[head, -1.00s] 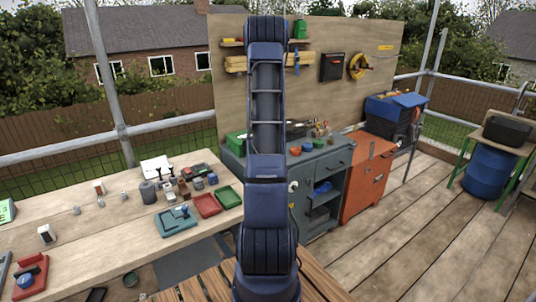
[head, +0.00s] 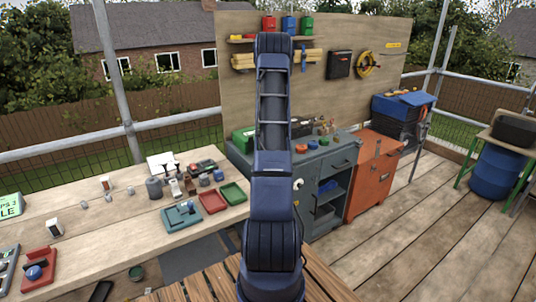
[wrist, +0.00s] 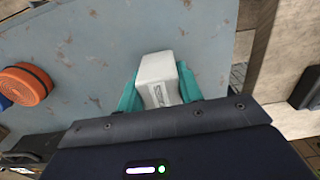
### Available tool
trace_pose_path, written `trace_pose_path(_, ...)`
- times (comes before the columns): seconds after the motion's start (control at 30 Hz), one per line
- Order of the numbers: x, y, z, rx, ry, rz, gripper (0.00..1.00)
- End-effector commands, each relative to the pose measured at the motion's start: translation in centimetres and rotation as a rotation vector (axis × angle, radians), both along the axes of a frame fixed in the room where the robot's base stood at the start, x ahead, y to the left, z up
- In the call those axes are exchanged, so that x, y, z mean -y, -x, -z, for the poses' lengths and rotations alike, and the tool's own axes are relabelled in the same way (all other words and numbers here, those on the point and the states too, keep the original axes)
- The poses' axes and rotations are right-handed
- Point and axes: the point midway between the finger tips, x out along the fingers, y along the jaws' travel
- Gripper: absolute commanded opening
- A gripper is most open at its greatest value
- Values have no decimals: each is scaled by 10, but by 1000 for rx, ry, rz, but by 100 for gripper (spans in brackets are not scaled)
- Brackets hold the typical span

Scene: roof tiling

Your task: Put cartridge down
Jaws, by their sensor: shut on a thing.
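A white block-shaped cartridge (wrist: 158,78) sits between the teal fingers of my gripper (wrist: 161,88) in the wrist view. The gripper is shut on it. Behind the cartridge is a grey-blue worn surface (wrist: 100,55), which looks like the top of the grey cabinet (head: 325,160). I cannot tell whether the cartridge touches this surface. In the head view my own arm hides the gripper and the cartridge.
An orange round thing (wrist: 22,86) lies left on that surface. The wooden workbench (head: 110,235) holds a green tray (head: 234,193), a red tray (head: 213,202) and several small parts. An orange cabinet (head: 372,180) stands beside the grey one. The deck at right is mostly clear.

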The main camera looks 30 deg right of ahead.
Motion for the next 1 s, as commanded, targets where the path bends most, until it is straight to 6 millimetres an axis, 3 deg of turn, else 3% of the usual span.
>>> trace_pose_path(0.43,0,0,10,0,1,0,13)
trace_pose_path(0.47,0,0,10,1,1,0,40)
trace_pose_path(0.57,0,0,10,1,1,0,58)
trace_pose_path(0.87,0,0,8,1,1,0,58)
trace_pose_path(1.0,0,-1,-2,2,2,0,58)
